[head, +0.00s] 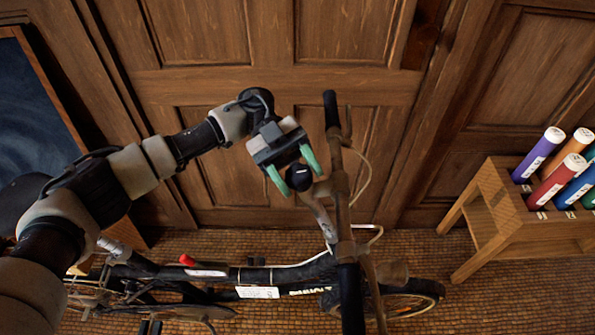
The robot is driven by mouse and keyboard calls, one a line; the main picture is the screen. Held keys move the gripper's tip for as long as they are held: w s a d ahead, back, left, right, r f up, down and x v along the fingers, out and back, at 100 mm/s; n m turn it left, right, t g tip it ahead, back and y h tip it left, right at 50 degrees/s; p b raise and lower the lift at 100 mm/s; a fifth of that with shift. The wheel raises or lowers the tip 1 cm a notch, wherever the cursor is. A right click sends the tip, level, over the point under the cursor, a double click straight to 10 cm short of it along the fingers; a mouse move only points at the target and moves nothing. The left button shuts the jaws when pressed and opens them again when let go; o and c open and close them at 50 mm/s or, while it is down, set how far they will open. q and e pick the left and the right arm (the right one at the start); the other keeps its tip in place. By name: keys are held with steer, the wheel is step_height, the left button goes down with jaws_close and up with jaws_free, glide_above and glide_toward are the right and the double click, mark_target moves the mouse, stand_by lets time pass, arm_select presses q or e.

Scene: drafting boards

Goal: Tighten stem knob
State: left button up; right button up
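The stem knob (299,178) is a round black cap with a pale mark, at the handlebar stem of a bicycle (270,275). My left gripper (303,183) reaches in from the upper left with two green fingers spread wide apart. The knob shows between the fingertips, one finger on its left and one on its right. I cannot tell whether either finger touches it. The handlebar (343,185) runs up and down the picture just right of the gripper. My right gripper is not in view.
A wooden stool-like rack (500,222) with several coloured tubes (538,155) stands at the right. A dark board (35,110) leans at the left. Wooden panelling (350,35) closes off the back. The woven floor (530,300) is clear at the lower right.

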arm_select(q)
steer(key=o, duration=0.3)
steer(key=shift+f, duration=0.1)
steer(key=shift+w+a+b, duration=0.15)
steer(key=shift+w+b, duration=0.2)
steer(key=b+v, duration=1)
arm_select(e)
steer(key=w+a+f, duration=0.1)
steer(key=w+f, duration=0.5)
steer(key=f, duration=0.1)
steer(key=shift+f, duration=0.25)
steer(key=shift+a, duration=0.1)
